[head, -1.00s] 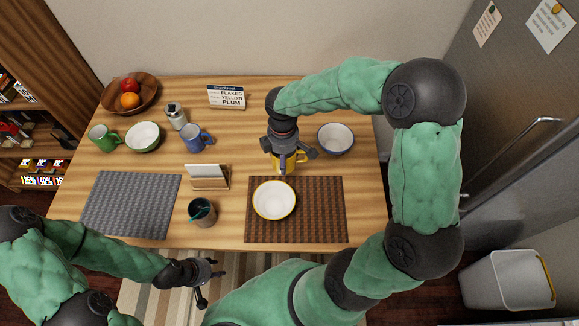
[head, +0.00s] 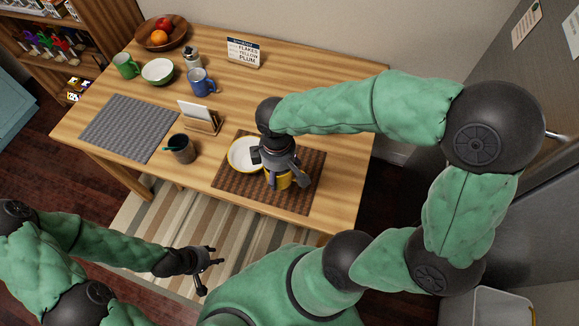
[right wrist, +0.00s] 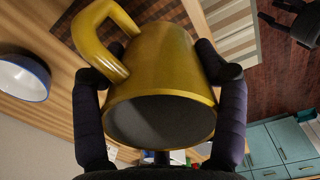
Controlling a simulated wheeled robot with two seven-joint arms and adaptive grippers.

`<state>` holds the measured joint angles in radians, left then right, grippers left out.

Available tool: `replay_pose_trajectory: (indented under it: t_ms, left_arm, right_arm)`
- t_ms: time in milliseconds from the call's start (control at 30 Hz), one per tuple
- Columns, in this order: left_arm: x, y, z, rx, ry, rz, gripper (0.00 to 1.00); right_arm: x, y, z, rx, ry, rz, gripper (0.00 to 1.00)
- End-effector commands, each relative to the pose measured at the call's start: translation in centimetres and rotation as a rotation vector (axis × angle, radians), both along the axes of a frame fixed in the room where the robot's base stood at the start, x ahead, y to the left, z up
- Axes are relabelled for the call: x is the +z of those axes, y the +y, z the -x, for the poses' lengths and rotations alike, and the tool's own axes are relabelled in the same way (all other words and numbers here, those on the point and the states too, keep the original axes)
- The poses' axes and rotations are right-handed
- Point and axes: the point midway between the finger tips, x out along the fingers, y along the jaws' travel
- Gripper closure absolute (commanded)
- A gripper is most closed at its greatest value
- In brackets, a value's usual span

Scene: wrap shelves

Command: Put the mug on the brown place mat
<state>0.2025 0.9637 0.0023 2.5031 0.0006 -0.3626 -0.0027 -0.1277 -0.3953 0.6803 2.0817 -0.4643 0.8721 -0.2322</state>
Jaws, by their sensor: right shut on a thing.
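The yellow mug (right wrist: 165,75) is held between the two dark fingers of my right gripper (right wrist: 160,95), its handle at upper left. In the head view, the mug (head: 283,184) is partly hidden under my right gripper (head: 280,172), over the brown place mat (head: 312,165). I cannot tell whether it touches the mat. My left gripper (head: 208,268) is open and empty, in front of the table.
A grey mat (head: 130,125), a dark cup (head: 182,152) and a card stand (head: 203,118) are left of the brown mat. A blue mug (head: 201,82), green mug (head: 125,66), green bowl (head: 158,71), sign (head: 243,52) and fruit bowl (head: 161,35) are further back.

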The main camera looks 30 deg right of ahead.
Motion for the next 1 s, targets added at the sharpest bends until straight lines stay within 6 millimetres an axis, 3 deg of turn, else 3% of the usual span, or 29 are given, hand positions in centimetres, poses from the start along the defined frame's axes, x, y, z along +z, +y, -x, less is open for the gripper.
replay_pose_trajectory:
  t_ms: [300, 500, 867, 1000]
  left_arm:
    - [-2.8, 0.0, 0.0, 0.000, 0.000, 0.000, 0.60]
    - [-4.5, 0.0, 0.0, 0.000, 0.000, 0.000, 0.60]
    - [-5.5, 0.0, 0.0, 0.000, 0.001, 0.000, 0.60]
    - [-6.4, 0.0, 0.0, 0.000, 0.000, 0.000, 0.60]
  right_arm:
    - [-3.4, -6.4, -2.5, -0.007, 0.001, 0.001, 0.72]
    - [-6.6, -9.1, -3.5, -0.003, 0.003, 0.000, 0.72]
    - [-8.7, -11.0, -4.3, 0.000, 0.000, 0.000, 0.72]
    - [-10.4, -11.5, -4.5, 0.001, 0.001, 0.000, 0.72]
